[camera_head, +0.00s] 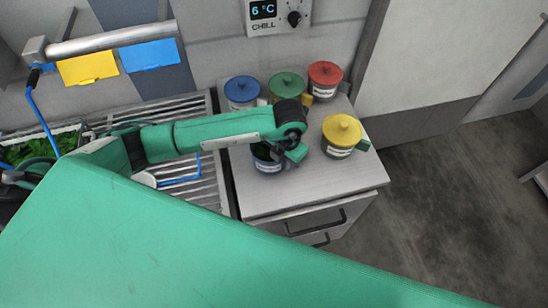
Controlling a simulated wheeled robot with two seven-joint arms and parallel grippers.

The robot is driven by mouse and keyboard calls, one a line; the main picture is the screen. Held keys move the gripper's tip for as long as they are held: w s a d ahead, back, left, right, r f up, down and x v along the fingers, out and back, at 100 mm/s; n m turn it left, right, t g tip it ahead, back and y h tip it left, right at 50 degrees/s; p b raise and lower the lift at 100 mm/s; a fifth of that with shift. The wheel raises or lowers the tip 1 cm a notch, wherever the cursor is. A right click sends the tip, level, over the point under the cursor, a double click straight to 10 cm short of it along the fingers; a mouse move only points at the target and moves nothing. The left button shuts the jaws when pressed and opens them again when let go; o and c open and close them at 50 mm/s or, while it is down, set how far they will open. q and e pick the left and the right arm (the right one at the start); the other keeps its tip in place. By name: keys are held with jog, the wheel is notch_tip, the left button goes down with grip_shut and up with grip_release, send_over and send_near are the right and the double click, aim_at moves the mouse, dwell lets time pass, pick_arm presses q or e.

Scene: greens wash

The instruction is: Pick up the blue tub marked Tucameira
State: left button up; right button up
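A blue-lidded tub (242,90) with a white label stands at the back left of the metal cabinet top. A second tub, dark blue with a white label (267,166), stands nearer the front, its top mostly hidden under my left arm. The lettering on both is too small to read, so I cannot tell which is marked Tucameira. My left gripper (286,151) points down from the wrist at the front tub's right side. Its fingers are largely hidden, and I cannot tell whether they touch the tub or are open. My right gripper is out of view.
Green-lidded (287,84), red-lidded (325,74) and yellow-lidded (342,130) tubs stand close by on the cabinet top (315,192). Its front strip is clear. A slatted metal rack (205,185) lies to the left, with leafy greens (32,148) further left.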

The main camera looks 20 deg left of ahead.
pick_arm(q)
jog(key=shift+f, duration=0.35)
jog(key=shift+r, duration=0.1)
grip_shut()
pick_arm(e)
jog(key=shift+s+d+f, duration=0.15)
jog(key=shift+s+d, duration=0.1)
pick_arm(q)
jog(key=shift+r, duration=0.2)
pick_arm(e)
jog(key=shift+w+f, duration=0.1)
